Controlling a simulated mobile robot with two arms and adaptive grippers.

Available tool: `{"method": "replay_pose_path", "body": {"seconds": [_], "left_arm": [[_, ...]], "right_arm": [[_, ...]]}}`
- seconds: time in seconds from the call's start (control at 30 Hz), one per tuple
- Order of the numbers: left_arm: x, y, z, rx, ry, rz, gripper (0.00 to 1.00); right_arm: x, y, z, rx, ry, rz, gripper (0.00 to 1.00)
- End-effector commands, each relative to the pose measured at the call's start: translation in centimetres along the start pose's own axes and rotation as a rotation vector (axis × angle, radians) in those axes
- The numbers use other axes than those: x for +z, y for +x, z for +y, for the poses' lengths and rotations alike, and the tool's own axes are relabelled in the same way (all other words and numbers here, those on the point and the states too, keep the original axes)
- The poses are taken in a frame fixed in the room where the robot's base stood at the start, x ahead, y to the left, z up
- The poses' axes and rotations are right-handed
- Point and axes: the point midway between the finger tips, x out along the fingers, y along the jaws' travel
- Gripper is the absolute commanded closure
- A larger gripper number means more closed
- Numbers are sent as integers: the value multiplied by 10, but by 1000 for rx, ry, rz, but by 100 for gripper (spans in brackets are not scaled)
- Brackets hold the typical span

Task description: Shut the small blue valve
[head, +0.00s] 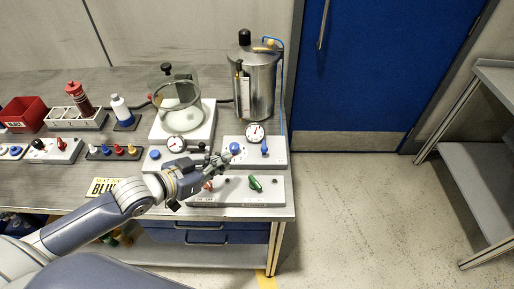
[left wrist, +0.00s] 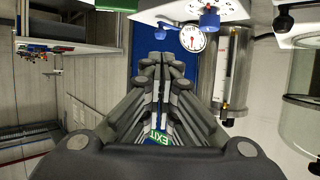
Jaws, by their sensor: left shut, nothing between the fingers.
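A white panel (head: 277,161) on the bench carries a round blue knob (head: 235,147) and, to its right, a small blue lever valve (head: 264,147). The lever stands below a round gauge (head: 255,132). In the left wrist view the blue lever (left wrist: 168,25) and the blue knob (left wrist: 209,19) show at the top, beyond the fingers. My left gripper (head: 224,158) is shut and empty, just left of the knob and apart from the lever. Its closed fingers (left wrist: 160,60) also show in the left wrist view. My right gripper is not in view.
A front panel (head: 230,196) has a green lever (head: 255,184) and a red one (head: 208,185). A steel tank (head: 262,92) stands behind, with a glass vessel (head: 180,105) to its left. Right of the bench are open floor and a blue door (head: 375,70).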

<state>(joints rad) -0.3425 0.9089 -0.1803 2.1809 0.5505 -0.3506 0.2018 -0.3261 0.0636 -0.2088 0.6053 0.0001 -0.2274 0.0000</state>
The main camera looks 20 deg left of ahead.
Motion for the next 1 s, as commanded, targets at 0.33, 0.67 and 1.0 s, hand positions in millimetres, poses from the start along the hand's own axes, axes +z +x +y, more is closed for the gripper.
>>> {"method": "replay_pose_path", "body": {"seconds": [0.33, 0.67, 1.0], "left_arm": [[-3, 37, -1, -2, -2, 3, 100], [-3, 90, 0, -1, -2, 3, 100], [-2, 131, 0, 0, 0, 1, 100]], "right_arm": [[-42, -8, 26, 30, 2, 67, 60], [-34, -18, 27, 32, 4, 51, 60], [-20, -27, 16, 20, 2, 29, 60]]}}
